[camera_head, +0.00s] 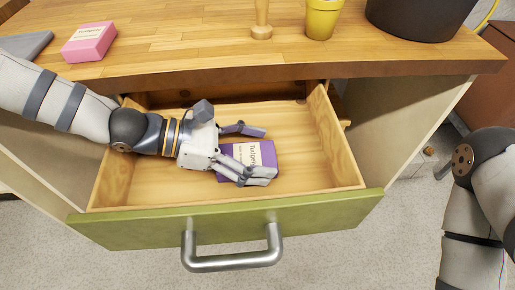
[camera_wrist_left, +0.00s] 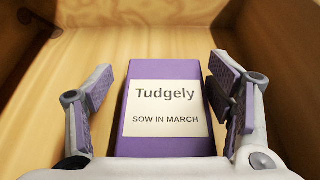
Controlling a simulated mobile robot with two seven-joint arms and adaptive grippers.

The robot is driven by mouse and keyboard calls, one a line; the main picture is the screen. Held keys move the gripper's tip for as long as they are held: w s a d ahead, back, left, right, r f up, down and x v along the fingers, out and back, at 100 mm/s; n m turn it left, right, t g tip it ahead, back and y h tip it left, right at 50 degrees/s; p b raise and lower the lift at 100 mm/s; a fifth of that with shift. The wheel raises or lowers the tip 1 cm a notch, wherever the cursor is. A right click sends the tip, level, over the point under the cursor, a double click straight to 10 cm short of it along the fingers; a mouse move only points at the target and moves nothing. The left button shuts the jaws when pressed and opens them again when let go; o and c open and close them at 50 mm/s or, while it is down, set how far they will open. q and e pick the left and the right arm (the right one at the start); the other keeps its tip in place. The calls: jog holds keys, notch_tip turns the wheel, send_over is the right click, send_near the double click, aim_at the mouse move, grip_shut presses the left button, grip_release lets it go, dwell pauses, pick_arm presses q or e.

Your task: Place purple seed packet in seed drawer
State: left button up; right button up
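The purple seed packet (camera_head: 264,155) lies flat on the floor of the open seed drawer (camera_head: 230,220), label up. My left gripper (camera_head: 262,152) is inside the drawer with its fingers on either side of the packet. In the left wrist view, the packet (camera_wrist_left: 166,75) reads "Tudgely, Sow in March". There the left gripper's fingers (camera_wrist_left: 164,100) are spread, with a gap between each finger and the packet. My right arm is at the right edge of the head view; its gripper is out of view.
A pink seed packet (camera_head: 89,41) lies on the wooden worktop (camera_head: 190,45) at the left. A yellow pot (camera_head: 322,18), a wooden tool (camera_head: 262,20) and a black pot (camera_head: 420,15) stand along the back. The drawer's right side has bare room.

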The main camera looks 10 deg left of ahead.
pick_arm(q)
jog(key=shift+r, duration=0.15)
jog(key=shift+a+r, duration=0.2)
jog(key=shift+a, duration=0.15)
jog(key=p+v, duration=0.1)
jog(key=v, duration=0.5)
jog(key=shift+s+a+r+p, duration=0.1)
jog(key=shift+r+p, duration=0.05)
jog(key=shift+p, duration=0.2)
jog(key=shift+s+a, duration=0.15)
jog(key=shift+a, duration=0.1)
pick_arm(e)
jog(key=shift+w+r+t, duration=0.3)
jog(key=shift+w+r, duration=0.55)
jog(key=shift+r, duration=0.15)
